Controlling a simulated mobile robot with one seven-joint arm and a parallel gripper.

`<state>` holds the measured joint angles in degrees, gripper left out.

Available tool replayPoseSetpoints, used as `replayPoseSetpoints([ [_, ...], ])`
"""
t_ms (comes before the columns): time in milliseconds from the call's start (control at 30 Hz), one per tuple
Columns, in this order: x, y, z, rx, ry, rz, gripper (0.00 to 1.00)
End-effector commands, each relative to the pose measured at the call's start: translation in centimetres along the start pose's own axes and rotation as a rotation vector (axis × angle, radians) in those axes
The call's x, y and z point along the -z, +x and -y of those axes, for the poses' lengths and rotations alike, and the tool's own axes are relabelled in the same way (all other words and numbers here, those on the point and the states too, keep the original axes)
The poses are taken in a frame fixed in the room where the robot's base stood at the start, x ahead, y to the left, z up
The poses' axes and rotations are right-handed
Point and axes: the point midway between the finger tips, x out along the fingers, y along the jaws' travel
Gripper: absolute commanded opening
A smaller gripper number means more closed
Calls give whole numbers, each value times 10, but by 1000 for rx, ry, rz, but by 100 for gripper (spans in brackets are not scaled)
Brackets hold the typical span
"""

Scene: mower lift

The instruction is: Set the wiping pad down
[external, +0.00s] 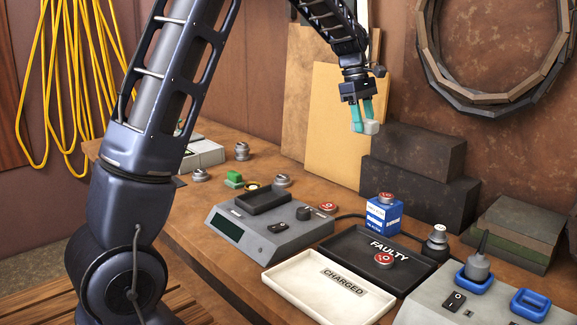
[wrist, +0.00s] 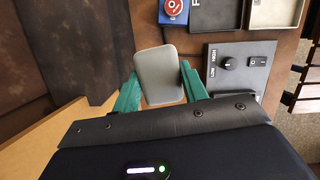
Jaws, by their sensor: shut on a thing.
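My gripper (external: 362,120) is raised above the back of the bench, in front of the upright tan boards. Its green fingers are shut on a light grey wiping pad (external: 371,127). In the wrist view the pad (wrist: 159,75) sits between the two green fingertips (wrist: 158,90), a rounded grey block. The pad is in the air, apart from the bench top (external: 270,170).
Below stand a grey tester (external: 270,225), a blue box (external: 382,217) with a red-topped disc, a black FAULTY tray (external: 345,245) holding a red disc, and a white CHARGED tray (external: 300,275). Dark blocks (external: 420,175) stand at the back right. Small parts lie at the left.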

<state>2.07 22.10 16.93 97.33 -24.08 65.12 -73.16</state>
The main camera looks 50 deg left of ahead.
Motion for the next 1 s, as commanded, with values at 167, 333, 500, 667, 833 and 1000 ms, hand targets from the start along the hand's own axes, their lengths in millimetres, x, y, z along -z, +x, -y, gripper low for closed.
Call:
replayPoseSetpoints([
  [167,-35,2,4,-6,-18,0,21],
  [333,-66,2,8,-12,-39,1,21],
  [500,-97,4,13,-16,-58,0,21],
  [667,-130,6,18,-20,-72,0,21],
  [833,-167,9,24,-25,-86,0,21],
  [1000,-209,14,31,-27,-94,0,21],
])
